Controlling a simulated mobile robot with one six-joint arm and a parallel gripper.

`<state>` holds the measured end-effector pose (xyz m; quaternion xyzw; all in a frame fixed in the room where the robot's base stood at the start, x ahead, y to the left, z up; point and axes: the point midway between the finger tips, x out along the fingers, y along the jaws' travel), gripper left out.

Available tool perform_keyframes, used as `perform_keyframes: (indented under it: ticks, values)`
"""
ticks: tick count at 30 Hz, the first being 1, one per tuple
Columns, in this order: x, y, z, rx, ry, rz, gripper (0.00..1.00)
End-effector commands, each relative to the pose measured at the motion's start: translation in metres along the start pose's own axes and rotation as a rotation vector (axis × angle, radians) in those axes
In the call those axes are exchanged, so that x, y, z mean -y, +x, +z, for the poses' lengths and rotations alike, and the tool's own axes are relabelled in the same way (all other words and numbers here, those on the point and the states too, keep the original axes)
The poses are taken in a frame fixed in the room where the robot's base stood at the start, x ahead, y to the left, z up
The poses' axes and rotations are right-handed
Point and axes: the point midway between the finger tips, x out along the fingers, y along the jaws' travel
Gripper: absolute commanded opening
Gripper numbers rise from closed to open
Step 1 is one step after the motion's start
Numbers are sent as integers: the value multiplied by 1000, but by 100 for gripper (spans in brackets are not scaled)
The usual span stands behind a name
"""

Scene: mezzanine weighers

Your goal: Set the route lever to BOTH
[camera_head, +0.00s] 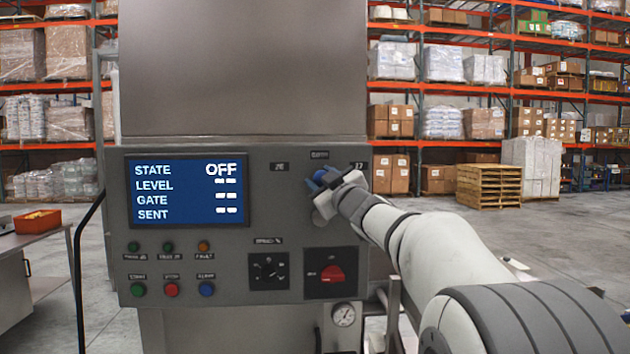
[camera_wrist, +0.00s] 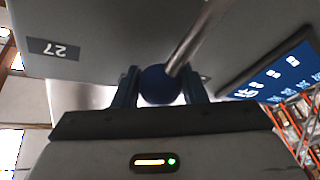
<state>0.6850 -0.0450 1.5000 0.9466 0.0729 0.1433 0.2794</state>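The route lever's dark blue ball knob (camera_wrist: 159,84) sits between the two blue fingers of my gripper (camera_wrist: 160,90) in the wrist view, with a finger against each side. Its metal rod (camera_wrist: 204,35) runs up and right from the knob. In the head view my gripper (camera_head: 322,181) is at the panel's upper right, hiding most of the lever. Just above it is a small label (camera_head: 319,154), too small to read surely. A 26 label (camera_head: 280,166) is to its left and a 27 label (camera_head: 359,165) to its right; the 27 also shows in the wrist view (camera_wrist: 53,49).
The grey panel's screen (camera_head: 187,191) reads STATE OFF, with dashes for LEVEL, GATE and SENT. Below are several lamps and buttons, a black dial (camera_head: 269,271) and a red rotary switch (camera_head: 331,274). A table with a red bin (camera_head: 38,221) stands left; racks are behind.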

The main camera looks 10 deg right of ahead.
Motion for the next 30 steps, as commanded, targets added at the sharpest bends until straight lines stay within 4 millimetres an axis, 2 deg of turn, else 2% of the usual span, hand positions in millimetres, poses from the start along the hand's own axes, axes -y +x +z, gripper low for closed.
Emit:
perform_keyframes:
  ticks: [1, 7, 16, 27, 30]
  values:
    - [0, 0, -1, -2, 0, 0, 42]
    - [0, 0, -1, -2, 1, -1, 58]
    - [1, -5, 0, -2, 1, -1, 58]
    - [0, -62, 1, -2, 1, 2, 58]
    - [0, -72, 1, -1, -1, 1, 58]
